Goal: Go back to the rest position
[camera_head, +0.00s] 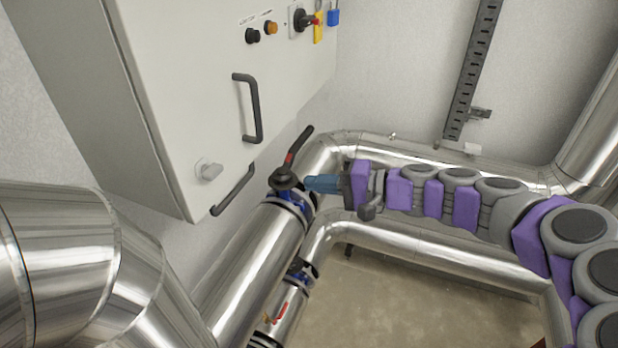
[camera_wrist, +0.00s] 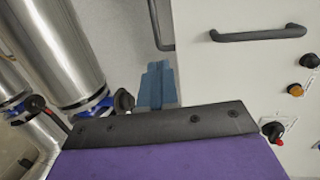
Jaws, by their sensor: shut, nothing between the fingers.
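My gripper (camera_head: 308,184) has blue fingers and sits at the end of my purple and grey arm, which reaches in from the right. In the head view its fingertips are close beside the black hub of a valve (camera_head: 286,180) with a black and red lever, on a silver pipe; I cannot tell whether they touch. In the wrist view the blue fingers (camera_wrist: 157,84) are together with nothing between them. The valve also shows in the wrist view (camera_wrist: 36,103), left of the fingers.
A light grey cabinet (camera_head: 215,100) with black handles (camera_head: 254,108), buttons and a rotary switch with yellow and blue tags stands at upper left. Silver pipes (camera_head: 440,245) run below and behind my arm. A second, smaller valve (camera_head: 280,308) is lower down. Bare floor (camera_head: 420,300) shows at lower right.

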